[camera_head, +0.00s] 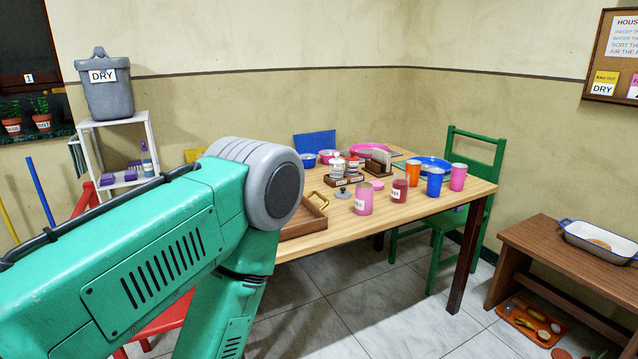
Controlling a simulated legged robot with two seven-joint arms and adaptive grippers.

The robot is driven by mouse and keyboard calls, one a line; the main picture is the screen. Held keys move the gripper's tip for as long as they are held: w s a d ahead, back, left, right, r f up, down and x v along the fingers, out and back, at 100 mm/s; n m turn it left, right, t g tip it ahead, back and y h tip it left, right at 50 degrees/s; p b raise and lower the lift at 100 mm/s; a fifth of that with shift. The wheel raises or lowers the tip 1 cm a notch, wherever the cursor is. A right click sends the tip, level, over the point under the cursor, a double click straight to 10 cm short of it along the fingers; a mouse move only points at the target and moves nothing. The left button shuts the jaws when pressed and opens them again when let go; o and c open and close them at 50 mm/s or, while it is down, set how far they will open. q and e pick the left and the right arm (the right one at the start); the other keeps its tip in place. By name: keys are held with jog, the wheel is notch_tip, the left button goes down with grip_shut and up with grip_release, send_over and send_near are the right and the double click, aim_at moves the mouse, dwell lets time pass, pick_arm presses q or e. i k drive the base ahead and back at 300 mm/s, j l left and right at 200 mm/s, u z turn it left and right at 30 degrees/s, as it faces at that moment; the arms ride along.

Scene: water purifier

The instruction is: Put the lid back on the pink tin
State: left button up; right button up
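A pink tin (363,202) with a white label stands upright near the front edge of the wooden table. A small flat pink disc (377,185), which looks like its lid, lies just behind and to the right of the tin. Whether the tin's top is open is too small to tell. A grey knobbed lid-like piece (343,193) sits to the left of the tin. My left arm crosses the left side of the view and bends downward, and its gripper is out of view. My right gripper is not in view.
A red labelled jar (399,191) stands right of the tin, with orange (413,174), blue (435,182) and pink (458,177) cups beyond. A wooden tray (306,219) lies left. A condiment rack (345,179) stands behind. A green chair (473,148) is at the far right.

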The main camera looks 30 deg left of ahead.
aim_at(364, 197)
jog(key=i+l+u, duration=0.15)
jog(key=i+u, duration=0.3)
jog(key=i+l+u, duration=0.2)
jog(key=u, duration=0.2)
jog(key=i+l+u, duration=0.3)
jog(key=u, duration=0.15)
jog(key=i+l+u, duration=0.2)
jog(key=l+u, duration=0.25)
jog(key=i+l+u, duration=0.15)
jog(key=l+u, duration=0.25)
jog(key=l, duration=0.15)
jog(key=l+u, duration=0.35)
jog(key=l, duration=0.3)
jog(key=l+u, duration=0.4)
jog(key=l, duration=0.25)
